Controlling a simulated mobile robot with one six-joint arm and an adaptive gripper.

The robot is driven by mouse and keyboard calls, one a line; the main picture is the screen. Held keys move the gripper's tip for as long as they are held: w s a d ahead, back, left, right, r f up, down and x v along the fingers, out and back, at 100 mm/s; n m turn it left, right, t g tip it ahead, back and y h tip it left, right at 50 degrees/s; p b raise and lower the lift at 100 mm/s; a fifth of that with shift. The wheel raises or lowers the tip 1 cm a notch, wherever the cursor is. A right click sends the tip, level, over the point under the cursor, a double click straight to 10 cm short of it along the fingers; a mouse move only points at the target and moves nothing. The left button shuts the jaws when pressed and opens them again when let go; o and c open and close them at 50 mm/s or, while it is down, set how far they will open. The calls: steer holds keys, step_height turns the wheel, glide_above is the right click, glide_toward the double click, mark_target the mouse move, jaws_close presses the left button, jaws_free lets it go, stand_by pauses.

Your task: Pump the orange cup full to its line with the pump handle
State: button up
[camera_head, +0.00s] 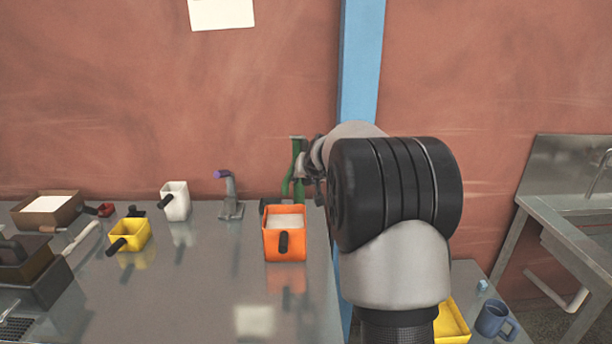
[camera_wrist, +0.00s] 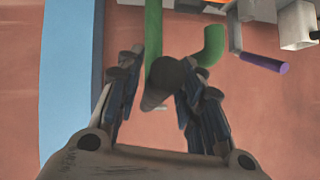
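The orange cup (camera_head: 284,248) stands upright near the back of the grey table, its dark handle facing the front. Pale whitish content fills its inside high up; I cannot make out the line. Behind it rises the green pump (camera_head: 298,160), partly hidden by my arm. In the wrist view the green pump pipe (camera_wrist: 154,40) and its bent spout (camera_wrist: 211,45) show. My gripper (camera_wrist: 165,95) has its fingers on both sides of the dark pump handle (camera_wrist: 168,80) and looks closed on it. The cup is not visible in the wrist view.
A grey stand with a purple-tipped lever (camera_head: 229,192) is left of the cup. A white cup (camera_head: 175,201), a yellow cup (camera_head: 130,235) and a brown box (camera_head: 42,218) stand further left. A blue mug (camera_head: 493,320) and yellow container (camera_head: 451,325) are right. The table front is mostly clear.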

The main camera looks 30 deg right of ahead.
steer(key=shift+o, duration=0.5)
steer(key=shift+s+r, duration=0.1)
steer(key=v, duration=1.1)
steer(key=shift+s+a, duration=0.2)
steer(key=shift+s, duration=0.15)
steer(key=shift+r, duration=0.1)
